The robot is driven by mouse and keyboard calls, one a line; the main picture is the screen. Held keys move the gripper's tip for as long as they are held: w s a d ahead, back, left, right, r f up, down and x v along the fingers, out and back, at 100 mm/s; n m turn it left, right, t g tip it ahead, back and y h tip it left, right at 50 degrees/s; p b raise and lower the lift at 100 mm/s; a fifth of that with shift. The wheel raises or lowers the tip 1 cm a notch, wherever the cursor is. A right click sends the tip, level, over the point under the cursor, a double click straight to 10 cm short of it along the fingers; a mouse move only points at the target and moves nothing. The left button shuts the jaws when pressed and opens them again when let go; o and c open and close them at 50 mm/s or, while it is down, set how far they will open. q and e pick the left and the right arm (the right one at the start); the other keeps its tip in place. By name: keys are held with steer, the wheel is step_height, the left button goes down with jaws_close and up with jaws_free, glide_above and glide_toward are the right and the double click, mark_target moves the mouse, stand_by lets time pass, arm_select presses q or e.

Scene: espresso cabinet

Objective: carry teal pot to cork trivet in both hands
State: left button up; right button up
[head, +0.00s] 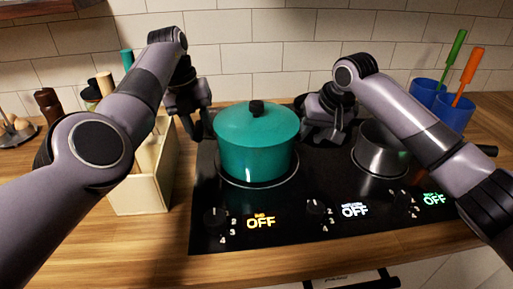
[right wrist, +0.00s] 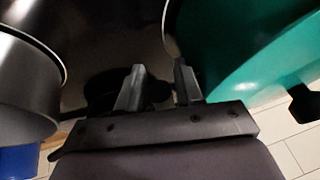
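The teal pot (head: 256,150), with its lid and black knob, stands upright on the left burner of the black cooktop. Its side also shows at the right of the right wrist view (right wrist: 245,45). My left gripper (head: 199,128) is just left of the pot, pointing down, with its fingers apart. My right gripper (head: 318,130) is just right of the pot. In the right wrist view its fingers (right wrist: 158,75) are apart beside the pot wall, with no pot part clearly between them. The pot's side handles cannot be made out. I cannot see the cork trivet.
A steel saucepan (head: 379,150) stands on the right of the cooktop (head: 290,225), close to my right arm. A cream utensil holder (head: 140,190) stands left of the cooktop. Blue cups (head: 452,112) stand at the back right. The front wooden counter strip is clear.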

arm_select(q)
jaws_close()
arm_select(e)
jaws_close()
steer(key=shift+r, duration=0.1)
stand_by(1.0)
arm_select(q)
steer(key=shift+w+r, duration=0.1)
steer(key=shift+r, duration=0.15)
arm_select(e)
steer(key=shift+w+r, duration=0.15)
steer(key=shift+r, duration=0.1)
